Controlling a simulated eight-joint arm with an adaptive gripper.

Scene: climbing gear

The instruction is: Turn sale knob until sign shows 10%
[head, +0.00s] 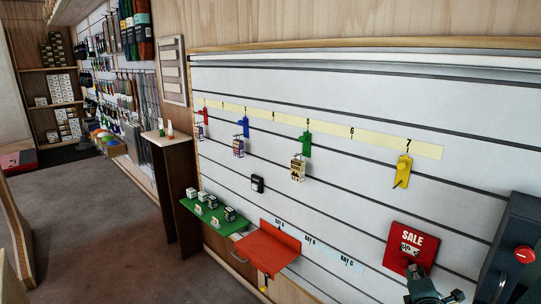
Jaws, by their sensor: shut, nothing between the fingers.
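A red SALE sign (413,240) is on the slatted white wall at the lower right. Its small white number window shows below the word, but the digits are too small to read. A round red knob (525,254) with a short white mark is on a dark box at the right edge; I cannot tell if it is the sale knob. My gripper (415,270) is shut and empty at the bottom, in front of the sign's lower edge. It hides what is there, and I cannot tell if it touches the sign.
A red shelf (267,250) and a green shelf (212,217) with small boxes stick out left of the sign. Colored hooks, including a yellow one (402,171), hang under a numbered yellow strip (352,133). The wall between the red shelf and the sign is mostly clear.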

